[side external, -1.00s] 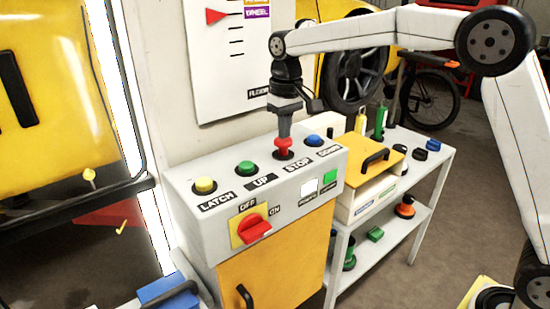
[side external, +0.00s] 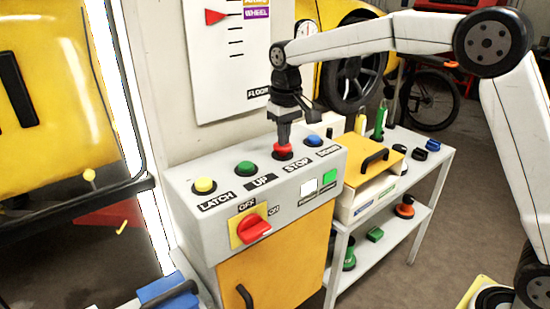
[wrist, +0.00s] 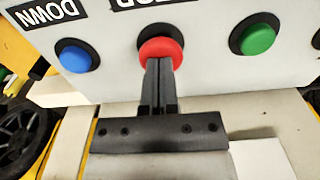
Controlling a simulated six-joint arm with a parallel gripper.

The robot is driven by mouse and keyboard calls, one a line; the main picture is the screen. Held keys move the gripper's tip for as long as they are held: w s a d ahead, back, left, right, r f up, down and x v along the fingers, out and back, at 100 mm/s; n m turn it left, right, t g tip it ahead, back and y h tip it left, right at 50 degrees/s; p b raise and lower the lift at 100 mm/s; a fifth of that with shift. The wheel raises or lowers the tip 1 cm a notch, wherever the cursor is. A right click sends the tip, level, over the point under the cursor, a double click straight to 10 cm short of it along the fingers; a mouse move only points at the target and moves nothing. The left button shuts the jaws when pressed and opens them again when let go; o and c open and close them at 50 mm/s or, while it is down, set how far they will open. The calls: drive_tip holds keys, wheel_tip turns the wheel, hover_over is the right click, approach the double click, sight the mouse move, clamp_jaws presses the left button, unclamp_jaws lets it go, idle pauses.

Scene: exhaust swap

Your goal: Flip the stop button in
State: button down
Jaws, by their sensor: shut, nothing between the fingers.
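The red stop button (side external: 283,152) sits on the sloped top of the grey control box (side external: 185,184), above the STOP label (side external: 298,164). It also shows in the wrist view (wrist: 161,48). My gripper (side external: 284,143) points down with its shut fingertips at the button, seemingly touching it. In the wrist view the two fingers (wrist: 160,65) are together, with nothing between them, and their tips overlap the button's edge. The fingers hide part of the button.
The green UP button (side external: 246,168) and yellow button (side external: 204,186) are left of it; the blue DOWN button (side external: 313,141) is right. A red rotary switch (side external: 252,228) is on the front. A shelf cart (side external: 428,165) with tools stands at right.

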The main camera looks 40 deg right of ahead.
drive_tip(key=shift+s+f, duration=0.1)
drive_tip(key=shift+f, duration=0.55)
wheel_tip(320, 180, up, 15)
drive_tip(key=shift+r, duration=0.15)
idle(0.6)
drive_tip(key=n+t, duration=0.2)
drive_tip(key=t, duration=0.1)
approach(308, 168)
drive_tip(key=shift+y, duration=0.4)
drive_tip(key=x, duration=0.5)
drive_tip(key=shift+d, duration=0.3)
drive_tip(key=s+d+f+m, duration=0.2)
drive_tip(key=s+d+f, duration=0.1)
drive_tip(key=s+f, duration=1)
drive_tip(key=shift+s+d+f+g+h, duration=0.25)
drive_tip(key=shift+s+d+g+h, duration=0.15)
drive_tip(key=shift+s, duration=0.3)
